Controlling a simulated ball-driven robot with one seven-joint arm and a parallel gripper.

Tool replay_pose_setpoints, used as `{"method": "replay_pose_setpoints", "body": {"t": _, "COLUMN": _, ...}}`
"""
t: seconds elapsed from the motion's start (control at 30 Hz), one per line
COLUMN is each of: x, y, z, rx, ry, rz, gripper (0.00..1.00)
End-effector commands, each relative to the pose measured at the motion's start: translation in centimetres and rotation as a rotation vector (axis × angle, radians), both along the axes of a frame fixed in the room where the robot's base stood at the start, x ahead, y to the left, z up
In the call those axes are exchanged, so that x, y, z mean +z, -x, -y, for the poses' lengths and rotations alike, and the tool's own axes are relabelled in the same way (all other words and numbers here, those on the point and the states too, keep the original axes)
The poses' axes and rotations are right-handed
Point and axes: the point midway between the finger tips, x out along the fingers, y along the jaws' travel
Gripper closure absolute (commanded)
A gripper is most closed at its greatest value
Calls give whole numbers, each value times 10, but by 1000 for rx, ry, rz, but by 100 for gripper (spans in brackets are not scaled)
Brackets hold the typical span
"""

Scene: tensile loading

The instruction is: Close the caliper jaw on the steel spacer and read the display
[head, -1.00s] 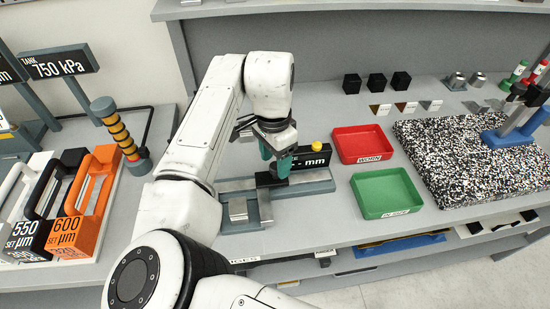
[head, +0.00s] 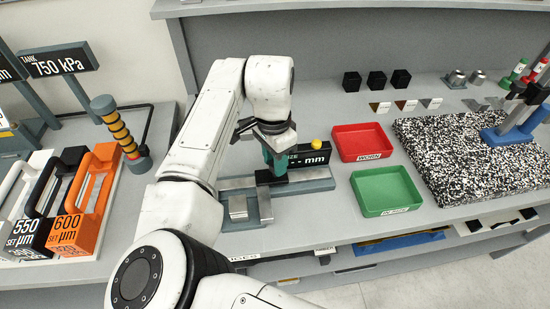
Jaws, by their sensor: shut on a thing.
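The caliper (head: 318,184) is a grey fixture with a rail on the bench in the head view. Its black display (head: 312,159) shows dashes and "mm", partly covered by my gripper. A silver steel block (head: 238,208), which looks like the spacer, sits at the left end of the fixture; I cannot tell whether a jaw touches it. My gripper (head: 275,168) points down over the rail with its green fingers close together. It is shut on what appears to be the caliper's sliding jaw, which the fingers mostly hide.
A red tray (head: 362,142) and a green tray (head: 386,191) stand right of the caliper. A yellow ball-shaped knob (head: 317,145) shows behind the display. A speckled slab (head: 470,155) lies farther right. Orange (head: 90,200) and black handled blocks stand at the left.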

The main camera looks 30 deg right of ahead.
Motion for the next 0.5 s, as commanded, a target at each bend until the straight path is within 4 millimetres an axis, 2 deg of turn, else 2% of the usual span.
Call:
{"method": "replay_pose_setpoints", "body": {"t": 0.3, "x": 0, "y": -15, "z": -44, "rx": 4, "ry": 2, "rz": 0, "gripper": 91}}
{"method": "replay_pose_setpoints", "body": {"t": 0.5, "x": 1, "y": -17, "z": -51, "rx": 1, "ry": -1, "rz": 1, "gripper": 91}}
